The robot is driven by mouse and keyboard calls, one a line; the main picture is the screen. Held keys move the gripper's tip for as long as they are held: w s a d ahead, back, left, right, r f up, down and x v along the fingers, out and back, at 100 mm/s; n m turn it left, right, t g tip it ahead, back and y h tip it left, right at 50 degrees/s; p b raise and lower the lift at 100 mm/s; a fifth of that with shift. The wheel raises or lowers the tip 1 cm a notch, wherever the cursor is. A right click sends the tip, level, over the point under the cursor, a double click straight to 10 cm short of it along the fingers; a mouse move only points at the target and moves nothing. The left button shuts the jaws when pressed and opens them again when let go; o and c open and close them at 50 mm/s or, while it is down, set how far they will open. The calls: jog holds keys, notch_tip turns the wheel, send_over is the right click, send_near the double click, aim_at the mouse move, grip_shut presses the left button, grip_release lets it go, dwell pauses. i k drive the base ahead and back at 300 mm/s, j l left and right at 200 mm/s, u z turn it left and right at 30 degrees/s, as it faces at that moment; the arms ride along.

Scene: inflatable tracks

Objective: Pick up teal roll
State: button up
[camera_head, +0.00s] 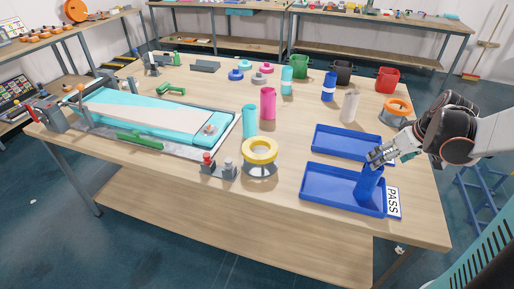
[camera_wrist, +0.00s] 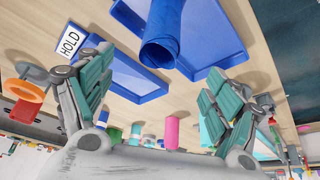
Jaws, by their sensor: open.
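A teal roll (camera_head: 249,120) stands upright at mid-table, left of a pink roll (camera_head: 268,103). A second, similar teal roll (camera_head: 287,80) stands farther back. In the wrist view, a teal shape (camera_wrist: 208,134) shows beside the pink roll (camera_wrist: 172,131), partly hidden by a finger. My gripper (camera_head: 376,158) is far to the right of both teal rolls, at the top end of a blue roll (camera_head: 368,186) standing in the PASS tray (camera_head: 325,189). In the wrist view, the fingers of my gripper (camera_wrist: 157,65) are spread apart, with the blue roll (camera_wrist: 165,40) between and beyond them.
A second blue tray (camera_head: 335,136) lies behind the PASS tray. A yellow ring on a stand (camera_head: 259,151) is in front of the near teal roll. A white roll (camera_head: 350,106), an orange ring (camera_head: 397,106) and coloured cups stand behind. A conveyor (camera_head: 140,112) fills the left.

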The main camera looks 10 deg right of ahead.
aim_at(249, 111)
jog(key=i+j+u, duration=0.1)
jog(key=i+u, duration=0.6)
jog(key=i+l+u, duration=0.1)
jog(key=i+u, duration=0.25)
jog(key=i, duration=0.15)
